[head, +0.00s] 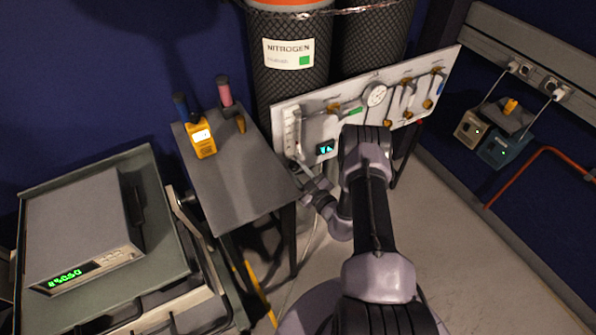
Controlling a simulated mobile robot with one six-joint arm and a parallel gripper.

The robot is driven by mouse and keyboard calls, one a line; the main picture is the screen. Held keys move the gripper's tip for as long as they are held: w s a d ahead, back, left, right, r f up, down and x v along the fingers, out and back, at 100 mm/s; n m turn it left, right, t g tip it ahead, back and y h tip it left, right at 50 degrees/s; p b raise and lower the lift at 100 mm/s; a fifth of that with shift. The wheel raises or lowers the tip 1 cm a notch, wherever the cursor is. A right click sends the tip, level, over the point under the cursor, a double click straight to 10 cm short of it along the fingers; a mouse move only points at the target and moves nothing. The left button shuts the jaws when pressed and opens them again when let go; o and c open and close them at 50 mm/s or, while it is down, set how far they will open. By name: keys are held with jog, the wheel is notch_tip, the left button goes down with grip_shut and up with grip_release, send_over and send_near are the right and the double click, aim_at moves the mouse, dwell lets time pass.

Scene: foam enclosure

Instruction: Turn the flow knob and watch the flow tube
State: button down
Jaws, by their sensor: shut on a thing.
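The flow tube (291,128) is a narrow upright clear tube at the left end of a white gas panel (313,128). The level inside it is too small to read. My gripper (298,168) is at the panel's lower left, just below the tube. It is shut on the flow knob, which is mostly hidden by the gripper. My arm stands in front of the panel and hides part of its lower middle.
A small display (325,148) glows on the panel, near a round gauge (376,95) and several brass valves. A dark side table (235,185) with a yellow meter (201,139) stands close on the left. Nitrogen cylinders (290,85) stand behind.

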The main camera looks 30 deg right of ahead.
jog(key=n, duration=0.4)
jog(key=shift+n, duration=0.4)
dwell(0.4)
jog(key=c, duration=1.1)
grip_release()
jog(key=shift+o, duration=0.2)
jog(key=s+d+r+p, duration=0.1)
jog(key=s+p, duration=0.4)
jog(key=s, duration=1.2)
jog(key=shift+s, duration=0.2)
jog(key=shift+s, duration=0.1)
